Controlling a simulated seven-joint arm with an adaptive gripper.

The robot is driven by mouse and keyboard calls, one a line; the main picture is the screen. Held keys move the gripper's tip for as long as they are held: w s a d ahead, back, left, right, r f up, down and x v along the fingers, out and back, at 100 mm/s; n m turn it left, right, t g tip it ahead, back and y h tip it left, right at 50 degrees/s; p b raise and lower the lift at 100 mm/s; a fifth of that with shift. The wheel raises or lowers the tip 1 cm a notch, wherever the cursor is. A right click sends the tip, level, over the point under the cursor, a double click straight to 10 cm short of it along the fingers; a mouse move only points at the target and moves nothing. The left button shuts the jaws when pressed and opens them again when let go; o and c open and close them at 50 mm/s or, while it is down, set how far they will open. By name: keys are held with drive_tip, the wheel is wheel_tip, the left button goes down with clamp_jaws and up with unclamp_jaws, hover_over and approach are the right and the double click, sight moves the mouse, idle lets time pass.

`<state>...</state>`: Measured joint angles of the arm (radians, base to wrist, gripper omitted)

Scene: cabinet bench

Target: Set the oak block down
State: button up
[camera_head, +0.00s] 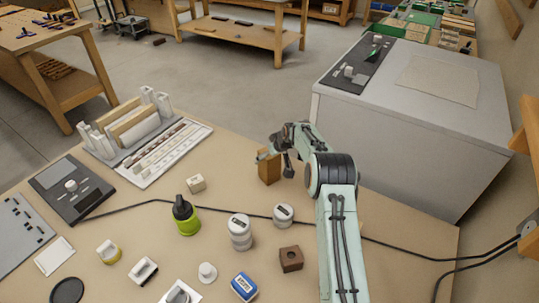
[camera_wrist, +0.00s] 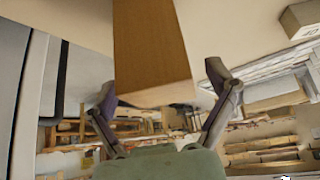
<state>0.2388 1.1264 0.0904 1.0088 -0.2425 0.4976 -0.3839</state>
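The oak block (camera_head: 268,168) is a plain brown upright block near the far edge of the bench (camera_head: 232,160). Its base appears to rest on the bench top, with no clear gap below it. In the wrist view the oak block (camera_wrist: 152,50) fills the upper middle. My gripper (camera_head: 274,160) is at the block, and in the wrist view its two fingers (camera_wrist: 162,82) stand either side of it. A gap shows between the right finger and the block. The left finger is close to the block's edge; whether it touches is unclear.
A small pale block (camera_head: 196,183) and a green bottle (camera_head: 187,217) stand left of the oak block. White-lidded jars (camera_head: 240,232) and a dark brown cube (camera_head: 291,259) are nearer. A black cable (camera_head: 150,203) crosses the bench. A grey cabinet (camera_head: 400,130) stands behind right.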

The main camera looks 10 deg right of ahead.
drive_tip(key=shift+r, duration=0.15)
drive_tip(key=shift+s+r, duration=0.15)
drive_tip(key=shift+r, duration=0.15)
drive_tip(key=s+a+r+g, duration=0.1)
drive_tip(key=s+a+r, duration=0.1)
drive_tip(key=s+r, duration=1.25)
drive_tip(key=s+a+m+g, duration=0.1)
drive_tip(key=s+a+g, duration=0.1)
drive_tip(key=s, duration=1.5)
drive_tip(key=s+a+r+m+g+h, duration=0.1)
drive_tip(key=s+a+g, duration=0.2)
drive_tip(key=s, duration=1.3)
drive_tip(key=shift+s+m, duration=0.3)
drive_tip(key=shift+s, duration=0.05)
